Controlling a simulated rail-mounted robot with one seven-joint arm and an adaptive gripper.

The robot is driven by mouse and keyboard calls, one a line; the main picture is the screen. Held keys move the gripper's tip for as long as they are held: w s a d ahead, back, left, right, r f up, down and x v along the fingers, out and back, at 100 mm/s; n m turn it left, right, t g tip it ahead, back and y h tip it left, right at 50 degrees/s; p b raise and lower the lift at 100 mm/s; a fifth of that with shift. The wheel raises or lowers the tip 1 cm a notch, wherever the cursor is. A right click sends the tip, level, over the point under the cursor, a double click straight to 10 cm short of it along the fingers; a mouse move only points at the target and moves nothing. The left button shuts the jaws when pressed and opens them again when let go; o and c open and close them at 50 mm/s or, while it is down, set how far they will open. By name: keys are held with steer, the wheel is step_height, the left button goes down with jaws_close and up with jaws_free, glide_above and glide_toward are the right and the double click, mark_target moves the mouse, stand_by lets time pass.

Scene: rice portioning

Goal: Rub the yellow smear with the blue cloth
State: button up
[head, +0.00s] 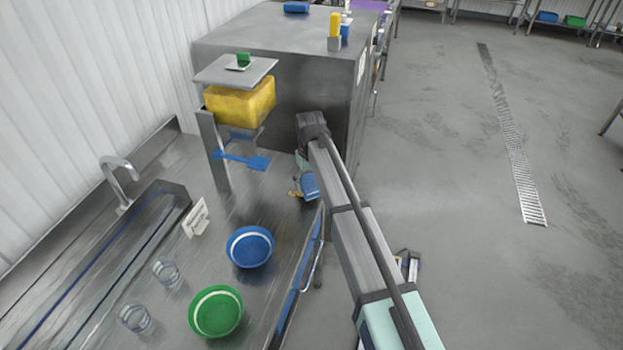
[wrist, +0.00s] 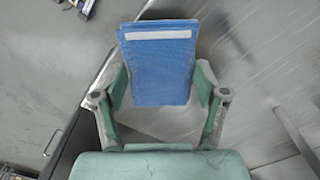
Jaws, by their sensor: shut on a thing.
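The blue cloth (wrist: 158,72) is a flat, folded rectangle with a white stripe near its far edge. It sits between the two fingers of my gripper (wrist: 160,88), which is shut on it. In the head view the cloth (head: 310,187) is low over the right part of the steel counter, just below my gripper (head: 304,168). I cannot tell whether it touches the counter. A small yellowish-brown patch (head: 295,192) shows just left of the cloth in the head view; it may be the yellow smear. No yellow shows in the wrist view.
A stand with a yellow block (head: 240,102) and a blue paddle (head: 244,160) is left of my gripper. A blue bowl (head: 250,247), a green bowl (head: 215,311), two clear glasses (head: 167,272) and a card (head: 196,218) stand nearer. A grey cabinet (head: 290,50) is behind.

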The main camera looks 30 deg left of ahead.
mark_target(288, 191)
step_height(288, 191, down, 3)
steer(key=shift+r+b, duration=0.1)
steer(key=shift+b, duration=0.45)
steer(key=shift+a+f, duration=0.2)
steer(key=shift+f, duration=0.15)
steer(key=shift+s+a, duration=0.1)
steer(key=shift+a, duration=0.25)
steer(key=shift+c, duration=0.5)
steer(key=shift+s+a, duration=0.3)
steer(key=shift+a, duration=0.8)
steer(key=shift+s+a, duration=0.35)
steer(key=shift+a, duration=0.7)
steer(key=shift+s+a, duration=0.3)
steer(key=shift+a, duration=0.8)
steer(key=shift+w+d, duration=0.3)
steer(key=shift+d, duration=0.95)
steer(key=shift+w+d, duration=0.35)
steer(key=shift+d, duration=0.95)
steer(key=shift+w+d, duration=0.3)
steer(key=shift+d, duration=0.95)
steer(key=shift+w+d+r, duration=0.1)
steer(key=shift+r, duration=0.2)
steer(key=shift+r+p, duration=1.75)
steer(key=shift+r, duration=2.05)
